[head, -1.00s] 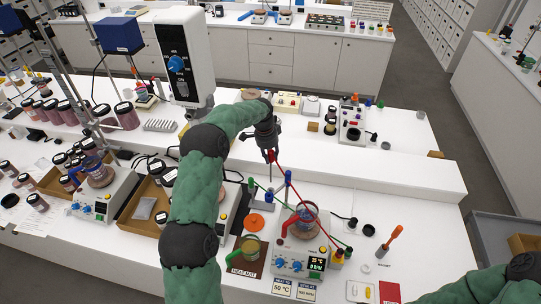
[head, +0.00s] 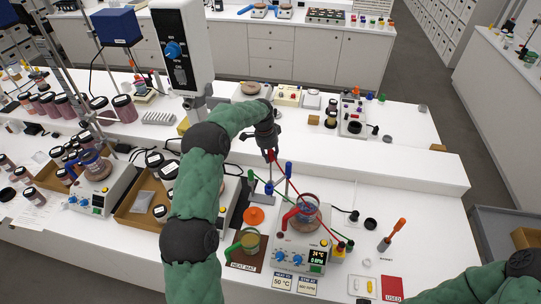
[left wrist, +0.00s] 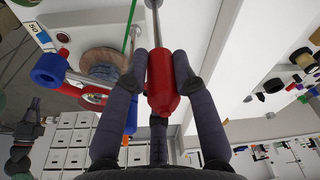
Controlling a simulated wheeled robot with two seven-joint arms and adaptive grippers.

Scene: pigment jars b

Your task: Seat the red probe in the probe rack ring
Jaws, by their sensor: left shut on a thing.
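My left gripper (head: 268,150) is shut on the red handle of the red probe (left wrist: 162,82). In the left wrist view the handle sits between the fingers, its metal shaft running toward the top edge. In the head view the red handle (head: 270,156) shows just under the gripper, above the probe rack (head: 265,197) with its blue-topped post (head: 289,169). A green probe (head: 251,184) stands at the rack's left. I cannot tell whether the shaft tip is inside a ring. My right gripper is out of view.
A hot plate (head: 290,258) with a glass vessel (head: 305,212) stands close in front of the rack. The bench right of the rack is partly clear.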

